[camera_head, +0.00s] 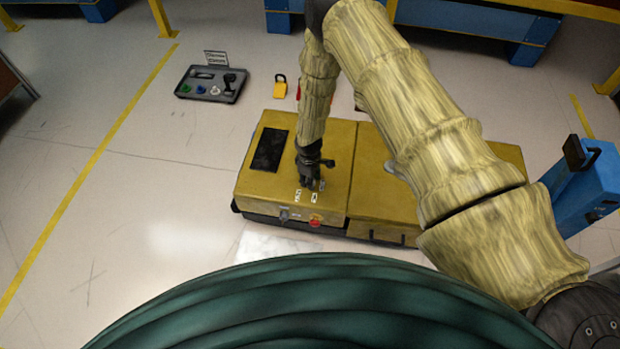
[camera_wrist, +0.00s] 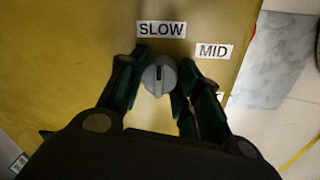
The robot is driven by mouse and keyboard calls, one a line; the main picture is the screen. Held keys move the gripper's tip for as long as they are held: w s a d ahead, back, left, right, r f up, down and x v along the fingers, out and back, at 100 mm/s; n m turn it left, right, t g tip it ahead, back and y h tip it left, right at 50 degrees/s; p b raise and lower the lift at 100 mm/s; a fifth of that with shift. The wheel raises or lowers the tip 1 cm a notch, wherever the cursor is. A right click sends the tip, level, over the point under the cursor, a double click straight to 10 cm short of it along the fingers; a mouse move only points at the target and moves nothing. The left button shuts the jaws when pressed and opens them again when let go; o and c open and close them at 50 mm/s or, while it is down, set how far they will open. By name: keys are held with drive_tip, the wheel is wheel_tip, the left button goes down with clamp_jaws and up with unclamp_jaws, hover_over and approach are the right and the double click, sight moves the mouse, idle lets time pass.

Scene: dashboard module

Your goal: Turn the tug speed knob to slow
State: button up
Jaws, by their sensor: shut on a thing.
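The grey round tug speed knob (camera_wrist: 158,77) stands on the yellow tug top in the wrist view. Its dark pointer line is aimed up the picture, towards the "SLOW" label (camera_wrist: 162,29). The "MID" label (camera_wrist: 214,51) lies up and right of the knob, and a further label (camera_wrist: 219,97) is mostly hidden behind the right finger. My gripper (camera_wrist: 157,82) is shut on the knob, with a finger on each side. In the head view my gripper (camera_head: 309,184) points down at the top of the yellow tug (camera_head: 258,187) and hides the knob.
A black panel (camera_head: 269,150) lies on the tug's top, left of my gripper. A red button (camera_head: 315,221) is on its near side. A dark tray (camera_head: 212,84) and a yellow padlock (camera_head: 280,87) lie on the floor behind. A blue unit (camera_head: 588,187) stands at right.

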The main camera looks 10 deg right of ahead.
idle(0.3)
drive_tip(key=o, duration=1)
drive_tip(key=shift+s+a+r, duration=0.1)
drive_tip(key=shift+s+r, duration=0.05)
drive_tip(key=shift+r, duration=2.85)
drive_tip(key=shift+s+a+r, duration=0.1)
drive_tip(key=shift+r, duration=2.85)
